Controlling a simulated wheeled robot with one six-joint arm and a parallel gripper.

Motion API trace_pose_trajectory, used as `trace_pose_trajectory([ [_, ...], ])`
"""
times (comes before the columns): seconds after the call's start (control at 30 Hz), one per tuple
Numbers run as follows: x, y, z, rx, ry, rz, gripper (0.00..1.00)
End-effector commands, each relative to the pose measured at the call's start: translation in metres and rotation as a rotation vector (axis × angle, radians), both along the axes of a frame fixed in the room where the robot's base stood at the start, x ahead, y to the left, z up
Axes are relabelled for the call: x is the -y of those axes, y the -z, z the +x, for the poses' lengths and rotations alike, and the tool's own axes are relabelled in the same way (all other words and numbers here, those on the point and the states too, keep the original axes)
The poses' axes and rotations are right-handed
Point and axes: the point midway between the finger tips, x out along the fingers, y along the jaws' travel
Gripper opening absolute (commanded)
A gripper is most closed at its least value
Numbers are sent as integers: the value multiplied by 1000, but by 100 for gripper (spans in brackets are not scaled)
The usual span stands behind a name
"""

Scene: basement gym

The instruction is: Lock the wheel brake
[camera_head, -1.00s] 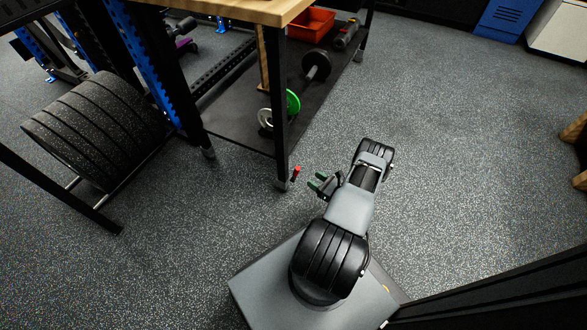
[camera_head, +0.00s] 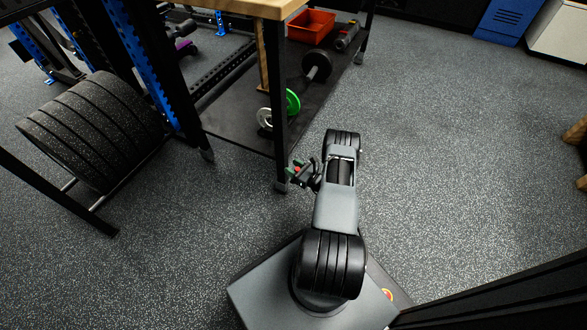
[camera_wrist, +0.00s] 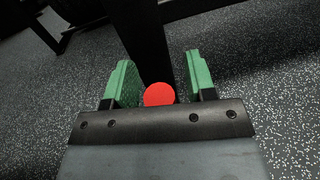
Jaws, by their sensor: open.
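The wheel brake shows as a red round end (camera_wrist: 159,94) in the wrist view, beside the black leg of the workbench. Only a sliver of its red shows in the head view. My gripper (camera_wrist: 160,82) is open, with one green finger on each side of the red end. The red end sits nearer the left finger, and I cannot tell whether they touch. In the head view my gripper (camera_head: 294,172) is low at the foot of the bench's front leg (camera_head: 280,120). The caster (camera_head: 281,186) is at that foot.
The workbench has a wooden top (camera_head: 250,7) and a dark lower shelf (camera_head: 240,118) holding a green plate (camera_head: 292,101), a dumbbell (camera_head: 316,66) and a red bin (camera_head: 311,24). A rack of black weight plates (camera_head: 90,130) stands at left.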

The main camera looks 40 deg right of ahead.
Motion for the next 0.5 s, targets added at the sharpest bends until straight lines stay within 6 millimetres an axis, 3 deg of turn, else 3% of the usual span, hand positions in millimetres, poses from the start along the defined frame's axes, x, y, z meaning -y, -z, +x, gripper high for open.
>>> trace_pose_trajectory([
  [0.13, 0, 0, 0, 0, 0, 0, 50],
  [0.5, 0, 0, 0, 0, -1, 0, 14],
])
